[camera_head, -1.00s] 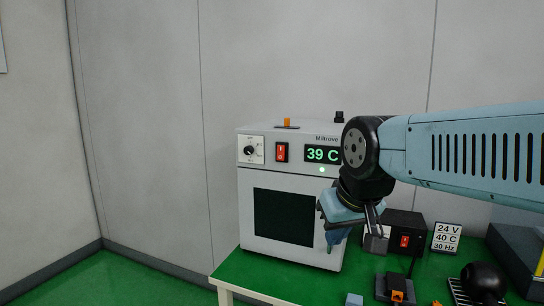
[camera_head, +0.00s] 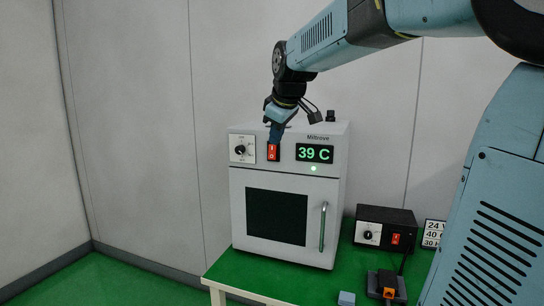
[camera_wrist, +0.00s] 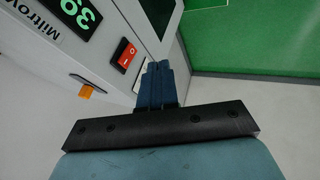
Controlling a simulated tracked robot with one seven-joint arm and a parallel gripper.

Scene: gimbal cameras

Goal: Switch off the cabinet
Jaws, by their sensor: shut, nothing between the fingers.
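The white cabinet (camera_head: 237,205) stands on the green table, its door closed. The red rocker switch (camera_head: 273,153) is on the front panel, between the knob (camera_head: 242,149) and the display. My gripper (camera_head: 275,139) is shut and empty, its fingers pointing down at the switch's top end. In the wrist view the shut fingertips (camera_wrist: 158,68) are beside the red switch (camera_wrist: 125,55), apart from it in the picture. I cannot tell whether they touch the panel.
An orange part (camera_wrist: 86,91) on the cabinet's top is near my gripper. A black box (camera_head: 386,216) with a knob and red switch stands right of the cabinet, beside a white sign (camera_head: 435,234). A small blue-grey block (camera_head: 347,298) lies in front.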

